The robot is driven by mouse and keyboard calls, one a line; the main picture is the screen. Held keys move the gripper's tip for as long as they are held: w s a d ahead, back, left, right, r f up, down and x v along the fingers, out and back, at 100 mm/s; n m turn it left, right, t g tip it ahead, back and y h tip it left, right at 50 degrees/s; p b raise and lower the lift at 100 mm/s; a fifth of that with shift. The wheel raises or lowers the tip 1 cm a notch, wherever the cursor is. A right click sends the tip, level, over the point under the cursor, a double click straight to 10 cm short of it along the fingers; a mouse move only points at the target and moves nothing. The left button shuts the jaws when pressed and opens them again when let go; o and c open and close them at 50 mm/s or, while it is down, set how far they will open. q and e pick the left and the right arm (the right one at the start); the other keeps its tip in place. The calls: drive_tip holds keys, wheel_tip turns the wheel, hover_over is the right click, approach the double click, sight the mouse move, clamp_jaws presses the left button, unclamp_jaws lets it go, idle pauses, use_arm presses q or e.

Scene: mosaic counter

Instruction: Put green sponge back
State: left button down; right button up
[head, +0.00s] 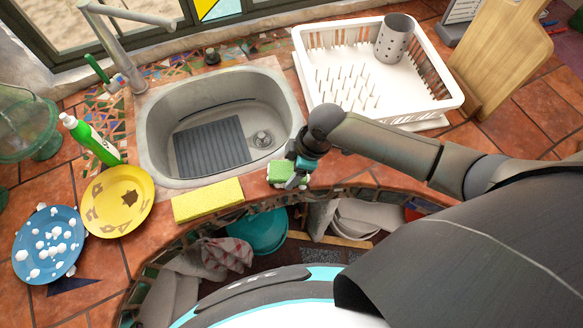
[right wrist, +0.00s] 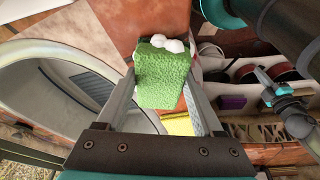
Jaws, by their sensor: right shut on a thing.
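The green sponge (head: 280,171) is in my right gripper (head: 292,178), at the front rim of the sink (head: 160,140). In the right wrist view the sponge (right wrist: 163,78) sits between the two fingers, with white foam on its top edge. My right gripper (right wrist: 165,105) is shut on it. A yellow sponge (head: 208,200) lies on the front counter edge, left of my gripper. My left gripper does not show in the head view; what looks like it (right wrist: 272,92) is at the right of the right wrist view, its jaws unclear.
A white dish rack (head: 440,101) with a grey utensil cup (head: 394,40) stands behind my right arm. A yellow plate (head: 105,215), a foam-dotted blue plate (head: 70,212) and a green soap bottle (head: 92,140) are at left. Open shelves with a teal bowl (head: 258,232) lie below the counter edge.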

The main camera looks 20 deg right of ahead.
drive_tip(key=shift+f, duration=0.15)
drive_tip(key=o, duration=1.2)
drive_tip(key=p+v, duration=0.1)
drive_tip(key=v, duration=1.1)
drive_tip(key=shift+r, duration=0.2)
